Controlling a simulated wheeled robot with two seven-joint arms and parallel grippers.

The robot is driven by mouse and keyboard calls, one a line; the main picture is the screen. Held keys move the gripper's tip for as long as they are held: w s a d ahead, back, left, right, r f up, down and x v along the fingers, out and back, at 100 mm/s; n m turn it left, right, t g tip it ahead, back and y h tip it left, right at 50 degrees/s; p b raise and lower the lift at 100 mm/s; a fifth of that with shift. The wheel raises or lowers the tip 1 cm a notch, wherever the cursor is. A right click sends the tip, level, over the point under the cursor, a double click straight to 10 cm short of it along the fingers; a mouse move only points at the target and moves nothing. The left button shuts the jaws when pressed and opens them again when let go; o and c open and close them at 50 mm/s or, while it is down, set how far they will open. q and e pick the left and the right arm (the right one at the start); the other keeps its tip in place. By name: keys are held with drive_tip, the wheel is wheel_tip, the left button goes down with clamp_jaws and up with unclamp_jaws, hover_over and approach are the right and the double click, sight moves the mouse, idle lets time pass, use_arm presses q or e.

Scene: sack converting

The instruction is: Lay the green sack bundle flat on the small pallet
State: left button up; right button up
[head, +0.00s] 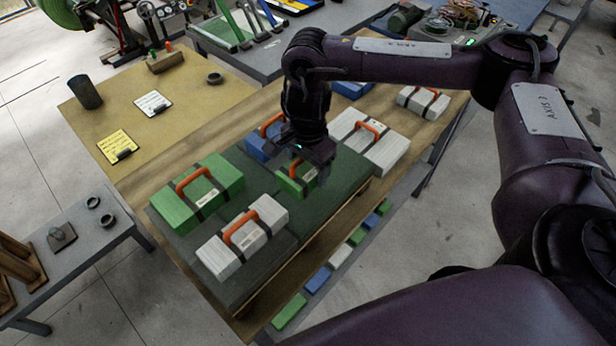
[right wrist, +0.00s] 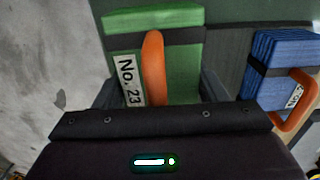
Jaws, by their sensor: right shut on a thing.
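The green sack bundle (head: 292,185) has a dark strap, an orange handle and a white label. In the right wrist view the green bundle (right wrist: 180,65) shows the label "No. 23". My right gripper (head: 312,163) is shut on it, with a finger at each side of the bundle. The bundle is at the low pallet (head: 335,195) with a dark green top, over its back middle part. I cannot tell whether its underside touches the top. It looks about level. My left gripper is not in view.
A larger green bundle (head: 212,188) and a white bundle (head: 262,228) lie on the left part of the dark green top. A blue bundle (head: 256,147) is close behind, and a white bundle (head: 388,150) lies to the right. Bare dark green top shows right of my gripper.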

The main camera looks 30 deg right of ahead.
sight(308, 177)
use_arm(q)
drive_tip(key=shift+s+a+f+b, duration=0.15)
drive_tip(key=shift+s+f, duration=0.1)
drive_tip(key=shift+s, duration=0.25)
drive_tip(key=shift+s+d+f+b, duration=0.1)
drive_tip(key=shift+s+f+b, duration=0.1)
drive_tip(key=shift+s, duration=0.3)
use_arm(e)
drive_tip(key=shift+f, duration=1.8)
drive_tip(key=shift+f, duration=0.15)
drive_tip(key=o, duration=1)
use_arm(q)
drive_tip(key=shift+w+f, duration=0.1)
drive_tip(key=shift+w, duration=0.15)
use_arm(e)
drive_tip(key=shift+r, duration=0.3)
use_arm(q)
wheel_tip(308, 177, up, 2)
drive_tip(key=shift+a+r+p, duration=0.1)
drive_tip(key=shift+p, duration=0.95)
use_arm(e)
wheel_tip(308, 177, up, 12)
drive_tip(key=shift+f, duration=0.1)
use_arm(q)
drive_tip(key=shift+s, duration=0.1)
